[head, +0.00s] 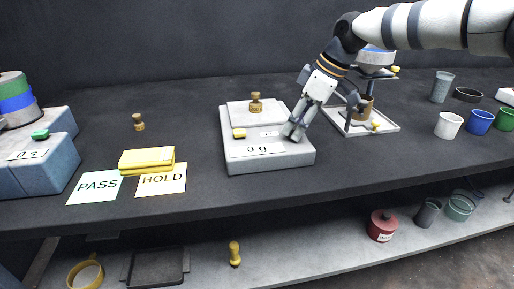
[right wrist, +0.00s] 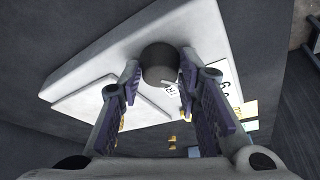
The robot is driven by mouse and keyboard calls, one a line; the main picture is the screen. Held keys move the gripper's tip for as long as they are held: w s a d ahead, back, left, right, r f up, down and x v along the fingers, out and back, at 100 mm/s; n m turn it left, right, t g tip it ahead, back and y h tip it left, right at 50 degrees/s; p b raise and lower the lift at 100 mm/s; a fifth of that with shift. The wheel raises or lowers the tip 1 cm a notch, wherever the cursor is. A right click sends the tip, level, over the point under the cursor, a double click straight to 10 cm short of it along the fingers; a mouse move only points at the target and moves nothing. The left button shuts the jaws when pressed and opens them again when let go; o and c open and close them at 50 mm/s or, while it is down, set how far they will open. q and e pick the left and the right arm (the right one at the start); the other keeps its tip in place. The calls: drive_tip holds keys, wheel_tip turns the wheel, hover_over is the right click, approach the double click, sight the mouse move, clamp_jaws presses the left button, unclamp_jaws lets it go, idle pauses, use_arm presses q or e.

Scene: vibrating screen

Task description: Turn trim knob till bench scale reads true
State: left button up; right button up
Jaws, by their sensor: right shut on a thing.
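The bench scale (head: 235,157) is a pale box with a raised plate (head: 235,109) on top. Its front display (head: 258,149) appears to read 0 g. A brass weight (head: 256,102) stands upright on the plate. My right gripper (head: 293,132) reaches down over the scale's right front corner and hides the trim knob in the head view. In the right wrist view the dark round trim knob (right wrist: 158,63) sits between the fingertips (right wrist: 158,80), which are shut on it. A partly hidden label lies beside the knob. My left gripper is not in view.
Another brass weight (head: 138,123) stands left of the scale. Yellow blocks (head: 147,159) lie by the PASS card (head: 96,188) and HOLD card (head: 162,180). A stand with a tray (head: 385,126) is close on the right, with cups (head: 449,125) beyond. A lower shelf (head: 300,235) holds several items.

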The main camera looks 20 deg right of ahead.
idle(0.8)
drive_tip(key=o, duration=0.7)
drive_tip(key=shift+r+p, duration=0.55)
drive_tip(key=shift+r, duration=2.5)
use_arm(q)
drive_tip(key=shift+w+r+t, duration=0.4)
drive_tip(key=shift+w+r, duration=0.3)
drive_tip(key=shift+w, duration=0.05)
use_arm(e)
drive_tip(key=shift+o, duration=1.4)
